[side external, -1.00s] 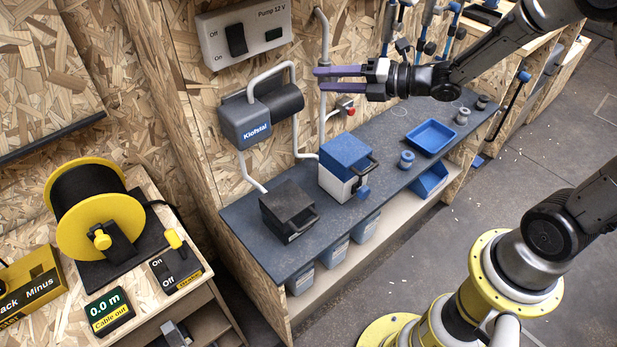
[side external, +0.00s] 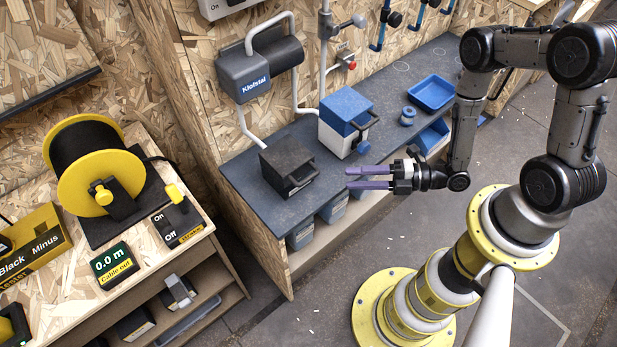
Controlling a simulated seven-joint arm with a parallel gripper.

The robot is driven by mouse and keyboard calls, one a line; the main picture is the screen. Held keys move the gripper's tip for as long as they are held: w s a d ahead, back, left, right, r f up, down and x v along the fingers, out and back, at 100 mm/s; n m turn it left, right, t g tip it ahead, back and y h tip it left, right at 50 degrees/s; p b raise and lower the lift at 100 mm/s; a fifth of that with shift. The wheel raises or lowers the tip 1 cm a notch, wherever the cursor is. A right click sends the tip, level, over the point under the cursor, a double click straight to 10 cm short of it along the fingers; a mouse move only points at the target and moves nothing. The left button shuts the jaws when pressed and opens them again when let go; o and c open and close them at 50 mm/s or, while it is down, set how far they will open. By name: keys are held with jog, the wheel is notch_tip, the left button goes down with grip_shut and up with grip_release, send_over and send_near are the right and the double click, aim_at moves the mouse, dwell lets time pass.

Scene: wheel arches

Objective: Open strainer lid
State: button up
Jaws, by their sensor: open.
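My gripper (side external: 349,178) has two purple fingers, parallel and apart, pointing left with nothing between them. It appears in front of the bench's front edge. A box with a blue top and white lower body (side external: 341,133) stands on the bench behind the gripper, with a dark handle on its right side and a small blue knob low at its front. A dark grey box (side external: 288,166) with a front handle stands to its left. I cannot tell for sure which of the two is the strainer. Both tops look closed, and the gripper touches neither.
A grey pump unit (side external: 257,70) with pipes hangs on the wall above the bench (side external: 262,205). A blue tray (side external: 432,93) and a small blue cylinder (side external: 407,116) lie to the right. A yellow cable reel (side external: 86,180) stands on the left table.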

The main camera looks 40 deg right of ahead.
aim_at(309, 178)
jog(key=x, duration=1.1)
jog(key=shift+w+a, duration=0.2)
jog(key=shift+w, duration=0.05)
jog(key=shift+c, duration=0.2)
grip_shut()
jog(key=shift+f, duration=0.15)
dwell(0.8)
